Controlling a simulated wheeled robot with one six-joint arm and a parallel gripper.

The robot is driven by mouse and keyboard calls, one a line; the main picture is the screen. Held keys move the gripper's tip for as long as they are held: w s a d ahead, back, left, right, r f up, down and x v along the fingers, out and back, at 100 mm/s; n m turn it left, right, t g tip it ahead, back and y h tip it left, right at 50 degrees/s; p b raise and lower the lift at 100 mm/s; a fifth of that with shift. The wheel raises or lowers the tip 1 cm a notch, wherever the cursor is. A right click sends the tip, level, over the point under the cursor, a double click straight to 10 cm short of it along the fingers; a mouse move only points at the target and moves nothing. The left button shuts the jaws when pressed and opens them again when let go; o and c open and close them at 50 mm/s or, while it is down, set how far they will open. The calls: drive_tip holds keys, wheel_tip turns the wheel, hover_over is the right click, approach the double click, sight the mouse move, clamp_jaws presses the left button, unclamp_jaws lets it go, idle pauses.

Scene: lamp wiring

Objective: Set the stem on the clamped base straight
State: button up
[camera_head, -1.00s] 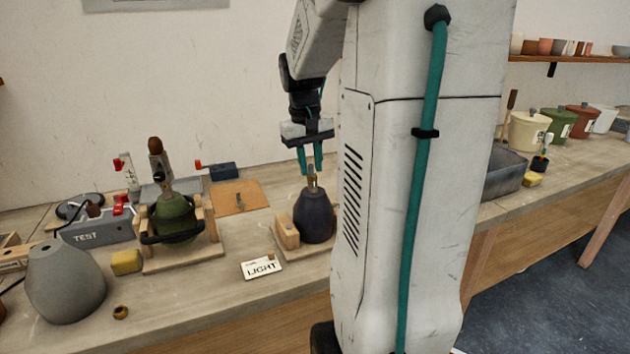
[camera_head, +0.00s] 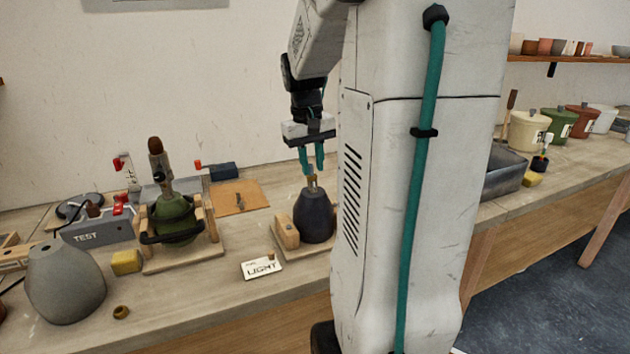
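The clamped base is a rounded green body (camera_head: 175,216) in a wooden cradle with a dark strap across its front. Its stem (camera_head: 160,170), grey below with a brown top, rises from it and leans left at the top. Whether the fingertips touch the brass top I cannot tell.
A small brown piece (camera_head: 271,256) is at the upper edge of the LIGHT card (camera_head: 262,267). A grey shade (camera_head: 66,284), yellow block (camera_head: 126,262), grey TEST box (camera_head: 98,231) and red-handled clamps surround the cradle. My column hides the bench's middle right.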

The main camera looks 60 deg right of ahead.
drive_tip(key=shift+s+d, duration=0.15)
drive_tip(key=shift+d, duration=0.1)
idle(0.6)
drive_tip(key=shift+a, duration=0.1)
idle(0.3)
drive_tip(key=shift+r, duration=0.1)
drive_tip(key=shift+r, duration=2.95)
